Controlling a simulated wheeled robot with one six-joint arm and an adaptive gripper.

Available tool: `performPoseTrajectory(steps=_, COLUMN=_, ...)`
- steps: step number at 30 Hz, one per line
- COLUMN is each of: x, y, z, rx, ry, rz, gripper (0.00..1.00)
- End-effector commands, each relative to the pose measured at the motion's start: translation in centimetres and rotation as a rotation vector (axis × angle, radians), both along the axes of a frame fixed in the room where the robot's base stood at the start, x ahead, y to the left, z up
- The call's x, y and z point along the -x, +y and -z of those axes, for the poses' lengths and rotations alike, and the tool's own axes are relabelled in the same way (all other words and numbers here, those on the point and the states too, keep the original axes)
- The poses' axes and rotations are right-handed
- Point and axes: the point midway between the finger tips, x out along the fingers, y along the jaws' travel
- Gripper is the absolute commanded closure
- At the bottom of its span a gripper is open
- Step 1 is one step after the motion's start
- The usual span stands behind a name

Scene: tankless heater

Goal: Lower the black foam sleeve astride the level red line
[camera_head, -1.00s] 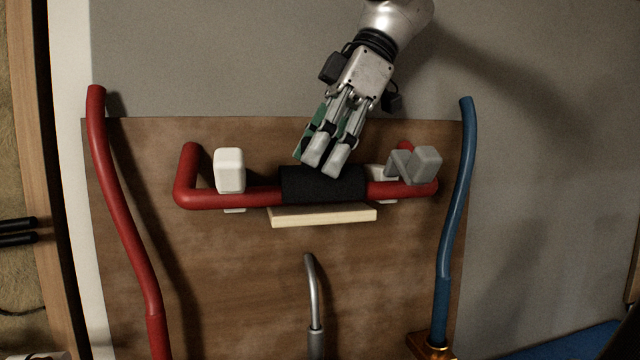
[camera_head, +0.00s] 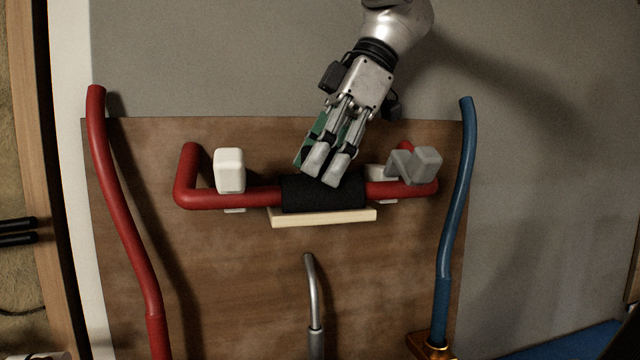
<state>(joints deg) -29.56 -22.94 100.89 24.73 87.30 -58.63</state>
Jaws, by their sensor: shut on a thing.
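The black foam sleeve (camera_head: 323,196) lies along the level stretch of the red line (camera_head: 250,197), between the white clip and the grey clip. It covers that part of the pipe from view. Whether it is fully seated around the pipe cannot be told. My gripper (camera_head: 327,178) comes down from above, tilted to the lower left, with its fingertips at the upper edge of the sleeve. It is shut on the sleeve. The contact itself is partly hidden by the fingers.
A white clip (camera_head: 229,170) holds the line at left, and a grey clip (camera_head: 424,165) is at right. A pale wooden ledge (camera_head: 320,217) is just below the sleeve. A red pipe (camera_head: 125,220), a blue pipe (camera_head: 455,215) and a grey metal tube (camera_head: 313,295) stand around.

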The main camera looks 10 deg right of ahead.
Motion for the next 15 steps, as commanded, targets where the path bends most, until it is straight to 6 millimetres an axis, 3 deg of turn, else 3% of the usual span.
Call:
performPoseTrajectory(steps=7, x=0.01, y=0.0, z=0.14, rx=0.0, ry=0.0, rz=0.0, gripper=0.84)
performPoseTrajectory(steps=8, x=0.01, y=0.0, z=0.14, rx=0.0, ry=0.001, rz=0.0, gripper=0.47)
performPoseTrajectory(steps=12, x=0.0, y=0.0, z=0.14, rx=0.0, ry=0.0, rz=0.0, gripper=0.26)
performPoseTrajectory(steps=15, x=0.0, y=0.0, z=0.13, rx=0.0, ry=0.0, rz=0.0, gripper=0.26)
